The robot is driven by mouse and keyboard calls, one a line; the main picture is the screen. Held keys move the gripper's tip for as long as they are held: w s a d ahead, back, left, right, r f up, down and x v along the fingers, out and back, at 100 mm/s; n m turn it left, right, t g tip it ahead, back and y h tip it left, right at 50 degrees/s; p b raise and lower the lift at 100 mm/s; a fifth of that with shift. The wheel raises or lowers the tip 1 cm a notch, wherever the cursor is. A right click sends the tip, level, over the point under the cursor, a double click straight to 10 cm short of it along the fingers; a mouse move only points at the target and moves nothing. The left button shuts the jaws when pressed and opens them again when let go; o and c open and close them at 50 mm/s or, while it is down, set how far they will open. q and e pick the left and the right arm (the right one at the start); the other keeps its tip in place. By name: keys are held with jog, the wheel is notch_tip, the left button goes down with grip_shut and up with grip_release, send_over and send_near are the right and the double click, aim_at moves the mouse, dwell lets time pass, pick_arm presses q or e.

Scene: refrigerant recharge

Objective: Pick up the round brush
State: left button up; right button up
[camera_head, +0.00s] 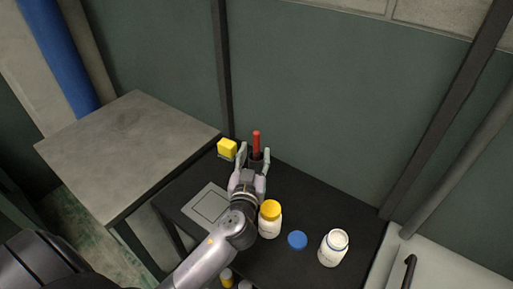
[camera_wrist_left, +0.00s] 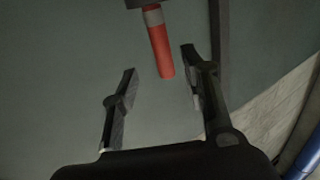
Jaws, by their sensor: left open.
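The round brush (camera_head: 256,143) stands upright near the back edge of the black table, its red handle up. A dark part is below it; I cannot tell whether this is its head or a holder. In the left wrist view the red handle (camera_wrist_left: 161,50) has a grey band and dark part at the top edge. My left gripper (camera_head: 254,156) is open, with one finger on each side of the brush. In the left wrist view the fingers (camera_wrist_left: 159,60) stand apart from the handle with gaps on both sides. My right gripper is not in view.
A yellow cube (camera_head: 227,147) sits close left of the gripper. A yellow-capped bottle (camera_head: 270,220), a blue lid (camera_head: 297,240) and an open white jar (camera_head: 333,248) stand nearer the front. A square-marked grey plate (camera_head: 208,206) lies left. A wall rises behind the table.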

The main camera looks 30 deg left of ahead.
aim_at(256, 143)
pick_arm(q)
jog(key=shift+w+a, duration=0.15)
jog(key=shift+w, duration=0.35)
jog(key=shift+w+a+r+p, duration=0.1)
jog(key=shift+w+a+p, duration=0.1)
jog(key=shift+w+p, duration=0.1)
jog(key=p+x, duration=0.1)
jog(key=x, duration=0.2)
jog(key=shift+w+a, duration=0.2)
jog(key=shift+a, duration=0.05)
jog(key=shift+w+a+f+p, duration=0.1)
jog(key=shift+w+f+p, duration=0.2)
jog(key=shift+w, duration=0.2)
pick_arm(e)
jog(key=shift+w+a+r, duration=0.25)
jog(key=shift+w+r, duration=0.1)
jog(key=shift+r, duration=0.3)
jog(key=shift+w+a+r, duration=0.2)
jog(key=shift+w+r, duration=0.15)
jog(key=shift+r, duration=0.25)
pick_arm(q)
jog(key=shift+c, duration=0.2)
grip_shut()
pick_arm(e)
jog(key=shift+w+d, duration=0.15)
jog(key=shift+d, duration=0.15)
